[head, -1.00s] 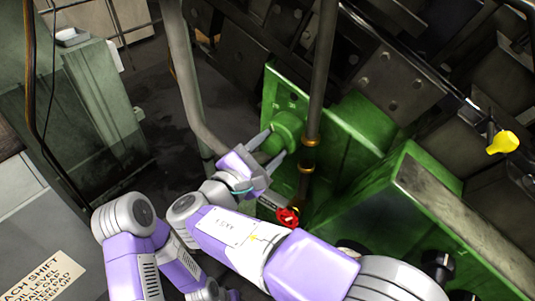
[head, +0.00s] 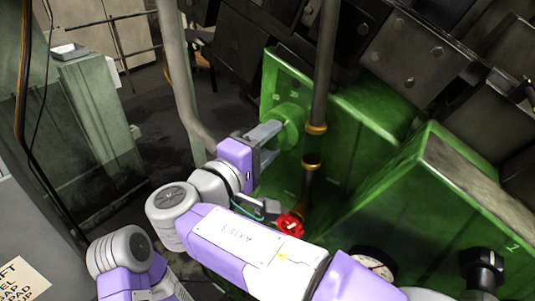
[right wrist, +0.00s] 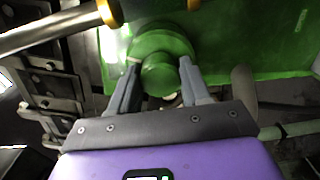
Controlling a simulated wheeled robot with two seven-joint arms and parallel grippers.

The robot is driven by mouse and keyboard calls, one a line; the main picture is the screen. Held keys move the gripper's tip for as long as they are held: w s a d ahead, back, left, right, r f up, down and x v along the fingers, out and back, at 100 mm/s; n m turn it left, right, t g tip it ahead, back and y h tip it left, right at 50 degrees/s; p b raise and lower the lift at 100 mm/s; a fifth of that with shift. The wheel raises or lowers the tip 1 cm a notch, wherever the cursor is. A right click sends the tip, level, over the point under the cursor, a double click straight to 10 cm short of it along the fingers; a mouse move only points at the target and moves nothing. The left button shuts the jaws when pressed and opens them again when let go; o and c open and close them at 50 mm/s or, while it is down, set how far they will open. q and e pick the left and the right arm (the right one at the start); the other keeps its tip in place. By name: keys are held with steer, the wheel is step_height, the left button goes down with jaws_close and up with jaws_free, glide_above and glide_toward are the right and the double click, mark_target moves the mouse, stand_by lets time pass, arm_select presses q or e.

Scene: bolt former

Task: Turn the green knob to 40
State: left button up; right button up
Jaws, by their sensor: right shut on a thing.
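The green knob (head: 291,126) sits on the upright green panel (head: 275,85), in the middle of the head view. My right gripper (head: 279,137) reaches it from the left, its fingers on either side of the knob. In the right wrist view the round knob (right wrist: 160,74) lies between the two grey fingers, and the right gripper (right wrist: 160,70) is shut on it. The knob's scale marks are too small and blurred to read. My left gripper is out of view.
A dark pipe with brass rings (head: 316,128) runs just right of the knob. A red valve handle (head: 290,225) is below it, close to my right forearm. A grey pipe (head: 184,80) stands to the left. A green housing (head: 400,195) fills the lower right.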

steer(key=shift+d+m+b, duration=0.1)
steer(key=shift+m+b, duration=1.05)
steer(key=shift+m, duration=0.25)
steer(key=o, duration=1.1)
steer(key=shift+c, duration=0.2)
steer(key=v, duration=0.7)
steer(key=shift+s+p, duration=0.2)
steer(key=shift+p, duration=0.2)
